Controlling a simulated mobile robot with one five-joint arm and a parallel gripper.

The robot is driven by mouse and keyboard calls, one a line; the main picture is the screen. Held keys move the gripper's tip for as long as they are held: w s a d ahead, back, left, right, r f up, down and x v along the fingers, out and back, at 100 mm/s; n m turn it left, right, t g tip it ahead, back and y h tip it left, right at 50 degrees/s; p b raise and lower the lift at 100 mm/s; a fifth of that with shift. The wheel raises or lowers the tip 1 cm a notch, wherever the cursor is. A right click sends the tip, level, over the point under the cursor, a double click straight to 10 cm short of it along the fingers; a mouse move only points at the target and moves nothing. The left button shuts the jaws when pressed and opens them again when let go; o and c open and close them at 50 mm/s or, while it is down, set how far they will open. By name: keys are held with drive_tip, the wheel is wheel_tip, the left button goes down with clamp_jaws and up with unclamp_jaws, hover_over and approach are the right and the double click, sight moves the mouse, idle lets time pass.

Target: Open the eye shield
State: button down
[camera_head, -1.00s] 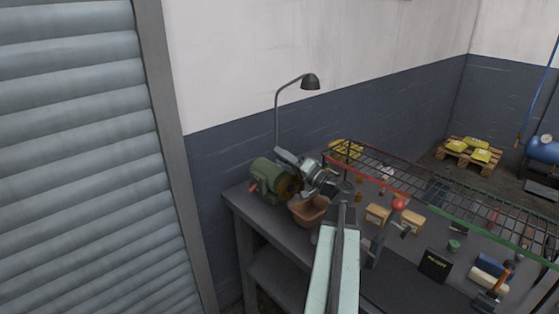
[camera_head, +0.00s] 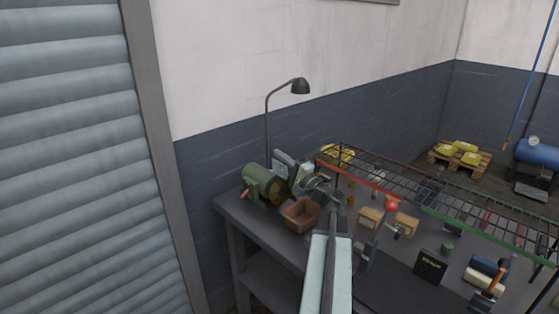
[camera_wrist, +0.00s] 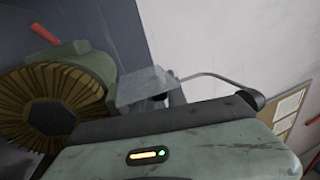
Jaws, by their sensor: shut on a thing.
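The green bench grinder (camera_head: 262,186) stands at the left end of the workbench, with its bristled brush wheel large in the wrist view (camera_wrist: 55,100). The eye shield, a small greyish see-through plate (camera_wrist: 145,88), shows tilted beside the wheel in the wrist view; it also seems to show above the grinder in the head view (camera_head: 284,159). My gripper (camera_head: 306,178) is at the grinder's right side, close to the shield. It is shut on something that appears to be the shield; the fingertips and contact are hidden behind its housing.
A brown bin (camera_head: 300,215) stands below my gripper in front of the grinder. A desk lamp (camera_head: 299,87) rises behind. A wire rack (camera_head: 430,185) runs along the bench to the right, with wooden blocks (camera_head: 370,217) and tools nearby.

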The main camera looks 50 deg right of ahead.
idle(0.3)
drive_tip(key=c, duration=1.3)
unclamp_jaws()
drive_tip(key=shift+c, duration=0.2)
